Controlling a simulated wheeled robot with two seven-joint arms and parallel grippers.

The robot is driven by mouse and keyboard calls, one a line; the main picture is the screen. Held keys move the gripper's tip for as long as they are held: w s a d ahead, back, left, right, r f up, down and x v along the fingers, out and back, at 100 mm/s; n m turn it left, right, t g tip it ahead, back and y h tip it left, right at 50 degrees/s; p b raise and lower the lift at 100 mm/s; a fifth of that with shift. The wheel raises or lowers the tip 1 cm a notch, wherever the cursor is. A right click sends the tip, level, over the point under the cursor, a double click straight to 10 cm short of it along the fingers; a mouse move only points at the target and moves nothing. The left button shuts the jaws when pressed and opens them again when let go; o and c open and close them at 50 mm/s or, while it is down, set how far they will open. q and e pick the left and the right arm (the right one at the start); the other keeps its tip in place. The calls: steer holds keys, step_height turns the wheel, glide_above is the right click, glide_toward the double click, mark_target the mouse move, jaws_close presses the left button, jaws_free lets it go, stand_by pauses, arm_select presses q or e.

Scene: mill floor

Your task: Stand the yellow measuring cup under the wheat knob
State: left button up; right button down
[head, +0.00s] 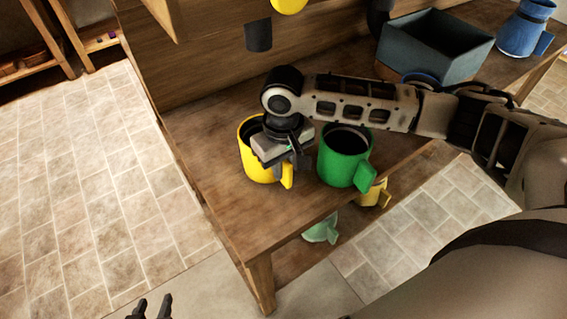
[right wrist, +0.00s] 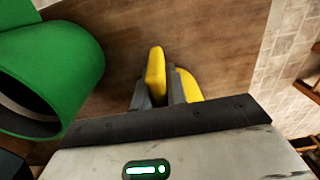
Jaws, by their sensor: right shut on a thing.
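The yellow measuring cup (head: 256,165) stands upright on the wooden bench, to the left of a green measuring cup (head: 342,158). My right gripper (head: 290,164) is shut on the yellow cup's handle, which also shows between the fingers in the right wrist view (right wrist: 155,72). The gripper hides part of the cup's rim and side. Above, a yellow round piece (head: 289,4) is cut off by the top edge, with a dark spout (head: 258,35) beside it; I cannot tell whether it is the wheat knob. My left gripper (head: 151,307) is at the bottom left, empty, fingers apart.
A blue-grey bin (head: 433,45) and a blue jug (head: 525,30) stand at the back right. A yellow cup (head: 374,193) and a pale green one (head: 322,229) are below the bench top. Bare bench top (head: 215,185) lies left of the held cup.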

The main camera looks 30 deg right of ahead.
steer(key=c, duration=1.3)
jaws_free()
step_height(320, 180, up, 8)
steer(key=shift+f, duration=0.2)
